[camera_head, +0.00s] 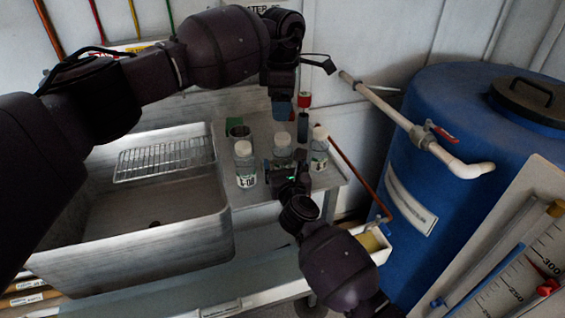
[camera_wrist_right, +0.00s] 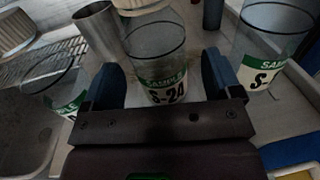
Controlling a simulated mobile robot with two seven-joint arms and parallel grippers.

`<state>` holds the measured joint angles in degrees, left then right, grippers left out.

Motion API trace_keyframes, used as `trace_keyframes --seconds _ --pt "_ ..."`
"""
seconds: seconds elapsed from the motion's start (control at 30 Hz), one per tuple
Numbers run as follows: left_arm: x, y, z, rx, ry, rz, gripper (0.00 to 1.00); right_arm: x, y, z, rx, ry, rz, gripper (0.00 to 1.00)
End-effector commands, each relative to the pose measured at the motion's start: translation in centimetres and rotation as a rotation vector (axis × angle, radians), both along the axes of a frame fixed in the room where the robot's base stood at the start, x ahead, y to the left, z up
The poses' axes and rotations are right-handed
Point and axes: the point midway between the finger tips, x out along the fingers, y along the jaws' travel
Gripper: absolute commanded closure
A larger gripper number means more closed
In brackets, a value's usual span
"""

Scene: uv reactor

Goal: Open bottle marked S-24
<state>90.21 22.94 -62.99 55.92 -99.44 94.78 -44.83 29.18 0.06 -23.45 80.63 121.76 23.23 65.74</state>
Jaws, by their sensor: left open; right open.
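The bottle marked S-24 (camera_wrist_right: 158,52) is clear with a green and white label and a pale cap. It stands upright between the two blue fingers of my right gripper (camera_wrist_right: 160,78), which is open around it. In the head view it is the middle bottle (camera_head: 282,157) of three, partly hidden by my right gripper (camera_head: 287,170). My left gripper (camera_head: 283,108) points down above its white cap, empty, with a visible gap to the cap. Its blue fingertips overlap in the picture.
Similar bottles stand close on the left (camera_head: 244,165) and right (camera_head: 319,150). A metal cup (camera_head: 238,131) and a dark, red-topped item (camera_head: 303,120) stand behind. A steel sink (camera_head: 130,215) with a wire rack (camera_head: 165,158) is left; a blue barrel (camera_head: 450,150) is right.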

Motion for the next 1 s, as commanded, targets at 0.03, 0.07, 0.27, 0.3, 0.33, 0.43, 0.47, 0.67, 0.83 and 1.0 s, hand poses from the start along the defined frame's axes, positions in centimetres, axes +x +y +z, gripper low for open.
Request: trace_keyframes --seconds 0.03,0.07,0.27,0.3,0.33,0.43,0.47,0.67,0.83,1.0 --pt "0.0 0.0 0.0 0.000 0.000 0.000 0.36 0.5 0.1 0.0 -0.001 0.000 0.001 0.16" --pt "0.0 0.0 0.0 0.000 0.000 0.000 0.36 0.8 0.2 0.0 -0.001 0.001 0.000 0.16" --pt "0.0 0.0 0.0 0.000 0.000 0.000 0.36 1.8 0.4 0.0 0.001 0.001 0.000 0.16" --pt "0.0 0.0 0.0 0.000 0.000 0.000 0.36 1.8 0.4 0.0 0.001 0.001 0.000 0.16" --pt "0.0 0.0 0.0 0.000 0.000 0.000 0.36 1.9 0.4 0.0 0.001 0.001 0.000 0.16" --pt "0.0 0.0 0.0 0.000 0.000 0.000 0.36 1.9 0.4 0.0 0.001 0.001 0.000 0.16" --pt "0.0 0.0 0.0 0.000 0.000 0.000 0.36 1.9 0.4 0.0 0.001 0.001 0.000 0.16" --pt "0.0 0.0 0.0 0.000 0.000 0.000 0.36 1.9 0.4 0.0 0.000 0.001 0.000 0.30" --pt "0.0 0.0 0.0 0.000 0.000 0.000 0.36 1.9 0.4 0.0 0.000 0.001 0.000 0.56" --pt "0.0 0.0 0.0 0.000 0.000 0.000 0.36 1.9 0.4 0.0 0.000 0.000 0.000 0.82"
